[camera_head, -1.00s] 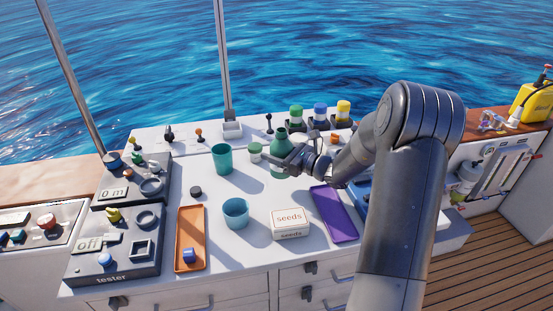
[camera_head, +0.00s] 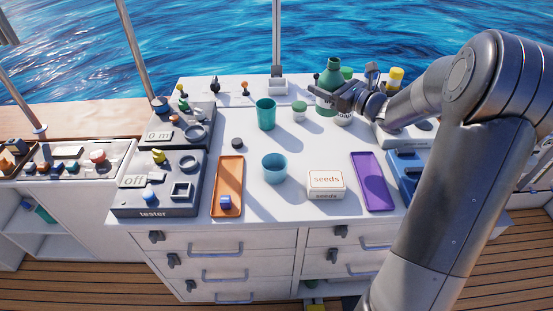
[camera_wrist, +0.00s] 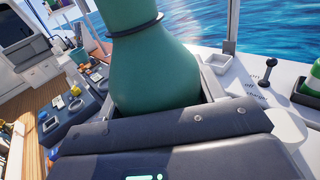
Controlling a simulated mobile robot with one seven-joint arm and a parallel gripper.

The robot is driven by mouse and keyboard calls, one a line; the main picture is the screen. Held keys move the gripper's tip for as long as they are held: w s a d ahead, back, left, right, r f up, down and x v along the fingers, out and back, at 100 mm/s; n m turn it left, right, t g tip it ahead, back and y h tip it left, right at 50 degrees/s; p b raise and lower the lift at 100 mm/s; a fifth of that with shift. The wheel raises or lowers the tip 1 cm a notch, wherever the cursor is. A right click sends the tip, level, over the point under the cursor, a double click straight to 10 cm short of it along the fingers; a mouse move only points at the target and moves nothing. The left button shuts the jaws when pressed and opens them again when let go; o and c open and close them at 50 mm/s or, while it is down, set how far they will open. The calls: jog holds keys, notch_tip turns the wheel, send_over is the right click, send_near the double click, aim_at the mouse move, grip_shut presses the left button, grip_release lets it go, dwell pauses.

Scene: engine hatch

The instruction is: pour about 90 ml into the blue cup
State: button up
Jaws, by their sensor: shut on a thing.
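The blue cup (camera_head: 275,169) stands upright on the white worktop, left of the seeds box, and is open at the top. A taller teal cup (camera_head: 266,115) stands behind it. My gripper (camera_head: 322,93) is shut on a green bottle (camera_head: 332,77), at the back right of the worktop, well away from the blue cup. The bottle is close to upright, with its neck above the jaws. In the wrist view the bottle (camera_wrist: 155,70) fills the space beyond the jaws; its lower part is hidden. The liquid inside cannot be seen.
A green-lidded jar (camera_head: 299,112) stands left of the bottle. A seeds box (camera_head: 326,184), purple tray (camera_head: 373,181), orange tray (camera_head: 228,187) and dark puck (camera_head: 237,143) lie around the blue cup. A yellow-capped container (camera_head: 396,79) stands behind my wrist. Worktop between the cups and box is clear.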

jog(key=s+a+n+g+y, duration=0.3)
jog(key=s+a+n+g, duration=0.3)
jog(key=s, duration=0.6)
jog(key=s+a+n+g+y, duration=0.25)
jog(key=s+a+g, duration=0.5)
jog(key=s, duration=0.45)
notch_tip(320, 180, down, 12)
jog(key=shift+w+r, duration=0.15)
jog(key=shift+w, duration=0.15)
jog(key=shift+w+a+m+t+h, duration=0.1)
jog(key=shift+m+t+h, duration=0.15)
jog(key=shift+h, duration=0.1)
jog(key=shift+w+r+m+g+h, duration=0.1)
jog(key=shift+m+g+h, duration=0.4)
jog(key=shift+m, duration=1.5)
jog(key=shift+s+r+m+g+h, duration=0.1)
jog(key=shift+m+g+h, duration=0.4)
jog(key=shift+m, duration=1.5)
jog(key=shift+w+r+m+g+h, duration=0.1)
jog(key=shift+m+g+h, duration=0.4)
jog(key=shift+m, duration=1.5)
